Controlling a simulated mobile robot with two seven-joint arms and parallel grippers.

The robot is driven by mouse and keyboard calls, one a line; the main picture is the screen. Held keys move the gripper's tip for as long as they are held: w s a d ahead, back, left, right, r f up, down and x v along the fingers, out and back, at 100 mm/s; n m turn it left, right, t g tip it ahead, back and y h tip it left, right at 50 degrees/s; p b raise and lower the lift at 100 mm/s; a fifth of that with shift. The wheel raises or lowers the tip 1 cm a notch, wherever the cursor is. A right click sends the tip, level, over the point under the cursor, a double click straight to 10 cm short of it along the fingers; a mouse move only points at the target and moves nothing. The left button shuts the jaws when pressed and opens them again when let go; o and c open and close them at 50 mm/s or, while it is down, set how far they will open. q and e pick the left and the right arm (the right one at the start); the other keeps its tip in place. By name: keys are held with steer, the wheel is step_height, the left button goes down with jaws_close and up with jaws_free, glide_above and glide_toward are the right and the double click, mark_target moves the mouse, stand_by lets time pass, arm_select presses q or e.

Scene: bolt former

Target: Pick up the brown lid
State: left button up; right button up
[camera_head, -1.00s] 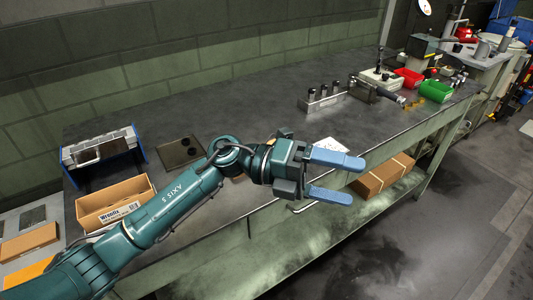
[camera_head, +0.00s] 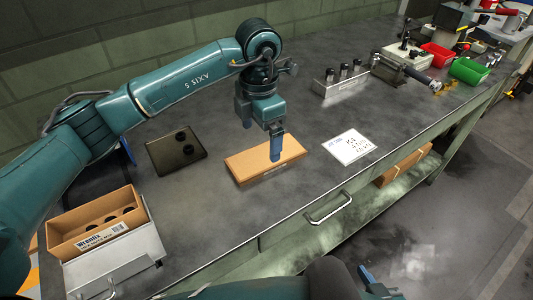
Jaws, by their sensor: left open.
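The brown lid (camera_head: 246,165) is a flat rectangular cardboard piece lying on the dark workbench near its front edge, in the middle of the head view. My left gripper (camera_head: 276,150) points straight down over the lid's right half. Its blue fingers line up in this view, so the gap between them is hidden; the jaws are open. The tips overlap the lid in the picture; I cannot tell if they touch it. Part of my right gripper (camera_head: 372,280) shows at the bottom edge, with a blue finger in front of the bench; its opening is not clear.
An open cardboard box (camera_head: 95,222) with dark round parts stands at the left. A white note (camera_head: 349,146) lies to the right. Black cylinders in a metal rack (camera_head: 340,80) stand further back.

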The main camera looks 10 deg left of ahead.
mark_target(259, 158)
arm_select(q)
steer(key=shift+w+a+f+p, duration=0.1)
steer(key=shift+f+p, duration=0.15)
steer(key=shift+f, duration=1.45)
steer(key=shift+a+f+p, duration=0.1)
steer(key=shift+f+p, duration=0.1)
steer(key=shift+f, duration=1.45)
steer(key=c, duration=1)
